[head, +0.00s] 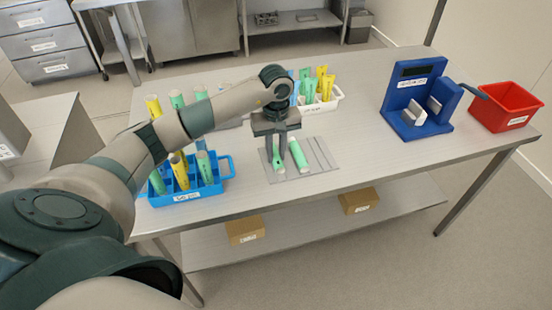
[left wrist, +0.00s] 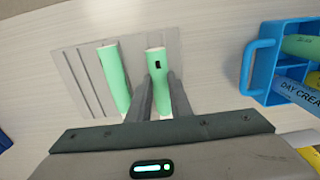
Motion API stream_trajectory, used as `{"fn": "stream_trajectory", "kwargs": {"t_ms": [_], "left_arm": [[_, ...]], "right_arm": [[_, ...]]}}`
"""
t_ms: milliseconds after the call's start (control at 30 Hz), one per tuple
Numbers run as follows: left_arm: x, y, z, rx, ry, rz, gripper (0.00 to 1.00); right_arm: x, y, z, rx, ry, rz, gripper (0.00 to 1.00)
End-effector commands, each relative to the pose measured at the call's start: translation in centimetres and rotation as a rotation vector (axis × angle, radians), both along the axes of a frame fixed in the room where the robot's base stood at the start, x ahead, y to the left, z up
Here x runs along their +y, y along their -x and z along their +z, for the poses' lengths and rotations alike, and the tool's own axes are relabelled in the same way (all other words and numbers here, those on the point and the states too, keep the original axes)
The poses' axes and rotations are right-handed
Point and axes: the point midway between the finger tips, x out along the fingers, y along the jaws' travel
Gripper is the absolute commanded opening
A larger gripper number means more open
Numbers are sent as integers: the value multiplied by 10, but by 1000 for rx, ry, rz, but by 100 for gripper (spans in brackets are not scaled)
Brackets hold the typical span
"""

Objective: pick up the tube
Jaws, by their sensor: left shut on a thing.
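Two green tubes with white ends lie on a grey grooved plate (head: 322,152) near the table's front edge. My left gripper (head: 281,150) points down over the plate and is shut on the left tube (head: 277,162), partly hidden by the fingers. In the left wrist view the gripper (left wrist: 160,82) has its fingers around this held tube (left wrist: 155,60), which has a small dark mark near its top. The other green tube (head: 299,156) lies just to the right in the head view; it also shows in the left wrist view (left wrist: 113,78), apart from the fingers.
A blue rack (head: 205,192) with several coloured tubes stands left of the plate. Behind is a white bin (head: 325,107) of tubes. A blue device (head: 415,110) and a red bin (head: 505,108) stand at right. The table between plate and device is clear.

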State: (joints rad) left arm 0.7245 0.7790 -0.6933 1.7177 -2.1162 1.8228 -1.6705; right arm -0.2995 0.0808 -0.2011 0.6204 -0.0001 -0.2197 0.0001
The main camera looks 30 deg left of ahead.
Motion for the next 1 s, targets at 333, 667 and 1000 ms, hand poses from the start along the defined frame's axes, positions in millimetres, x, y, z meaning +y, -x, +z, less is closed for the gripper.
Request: {"fn": "stream_trajectory", "kwargs": {"t_ms": [333,667,1000], "left_arm": [[0,0,-1,1,0,0,1],[0,0,1,0,0,0,1],[0,-1,30,-4,0,0,1]], "right_arm": [[0,1,0,2,0,0,31],[1,1,-2,2,-1,-2,31],[1,1,-19,1,-1,-2,31]]}}
